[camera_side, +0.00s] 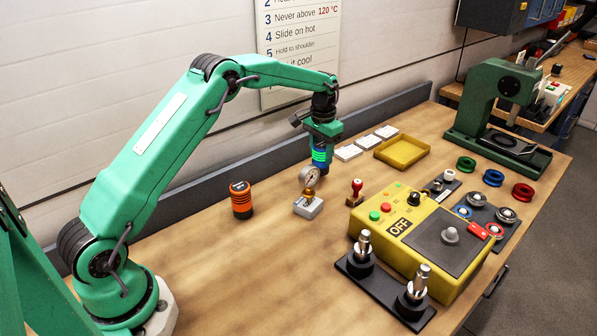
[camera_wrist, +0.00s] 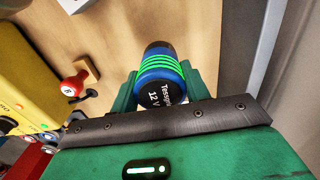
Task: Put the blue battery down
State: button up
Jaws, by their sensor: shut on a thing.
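The blue battery (camera_side: 320,169) hangs upright under my gripper (camera_side: 320,152) in the side view, behind the pressure gauge. It is blue with bright green bands. In the wrist view the blue battery (camera_wrist: 160,72) sits between the green jaws of my gripper (camera_wrist: 160,88), with a dark label reading "12 V". My gripper is shut on it. The side view does not clearly show whether its lower end touches the wooden table (camera_side: 190,258). An orange and black battery (camera_side: 241,201) stands upright on the table to the left.
A gauge on a grey block (camera_side: 308,207) stands close in front. A red-topped stamp (camera_side: 356,192) and a yellow control box (camera_side: 425,240) lie to the right. White blocks (camera_side: 366,141) and a yellow tray (camera_side: 402,152) sit behind. The table's left front is clear.

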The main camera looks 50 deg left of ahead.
jog(key=shift+f, duration=1.05)
jog(key=shift+f, duration=0.15)
jog(key=o, duration=1.2)
jog(key=shift+o, duration=0.2)
notch_tip(320, 180, up, 11)
jog(key=shift+r, duration=0.65)
